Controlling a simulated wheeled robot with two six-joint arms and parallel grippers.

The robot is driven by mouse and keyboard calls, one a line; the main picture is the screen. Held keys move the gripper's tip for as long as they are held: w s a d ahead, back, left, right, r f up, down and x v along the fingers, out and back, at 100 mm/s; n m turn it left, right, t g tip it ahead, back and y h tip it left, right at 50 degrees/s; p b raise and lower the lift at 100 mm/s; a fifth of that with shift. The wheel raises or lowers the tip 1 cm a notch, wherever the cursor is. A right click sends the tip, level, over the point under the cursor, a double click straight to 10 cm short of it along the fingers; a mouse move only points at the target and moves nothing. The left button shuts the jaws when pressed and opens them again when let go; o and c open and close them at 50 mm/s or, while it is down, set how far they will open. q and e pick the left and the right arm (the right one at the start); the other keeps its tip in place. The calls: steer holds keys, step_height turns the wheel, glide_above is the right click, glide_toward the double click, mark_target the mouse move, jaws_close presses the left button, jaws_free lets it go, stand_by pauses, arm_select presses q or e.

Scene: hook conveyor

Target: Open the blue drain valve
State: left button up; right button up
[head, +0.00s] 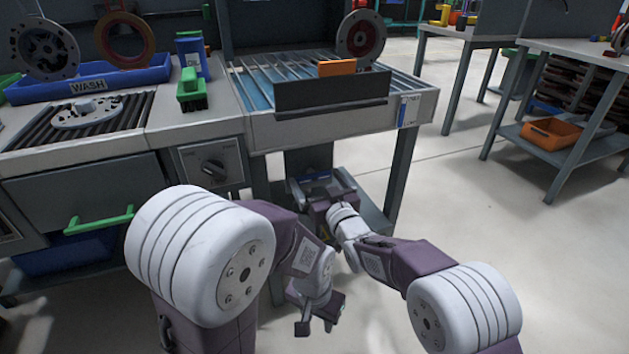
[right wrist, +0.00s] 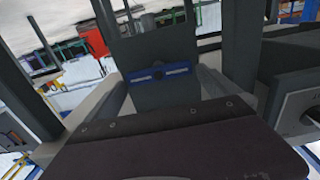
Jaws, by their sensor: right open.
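The blue drain valve (right wrist: 155,72) shows in the right wrist view as a flat blue bar with a dark centre, lying nearly level on a grey panel. In the head view its place is under the roller table, mostly hidden behind my right gripper. My right gripper (head: 322,180) is open and empty, facing the panel. In the right wrist view its fingers stand apart on both sides of the valve, with the bar between them; I cannot tell whether they touch it. My left gripper (head: 316,326) hangs low, apart from the valve, and its fingers look spread and empty.
The roller table (head: 420,107) stands above my right gripper, with its leg (head: 401,170) close on the right. A cabinet with a green handle (head: 98,219) and a black knob (head: 213,166) is at left. The floor at right is clear up to a shelf with an orange bin (head: 553,135).

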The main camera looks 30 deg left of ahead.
arm_select(q)
steer(key=shift+f+b, duration=0.45)
steer(key=shift+f, duration=0.3)
arm_select(e)
steer(key=shift+x, duration=1.45)
steer(key=c, duration=1.1)
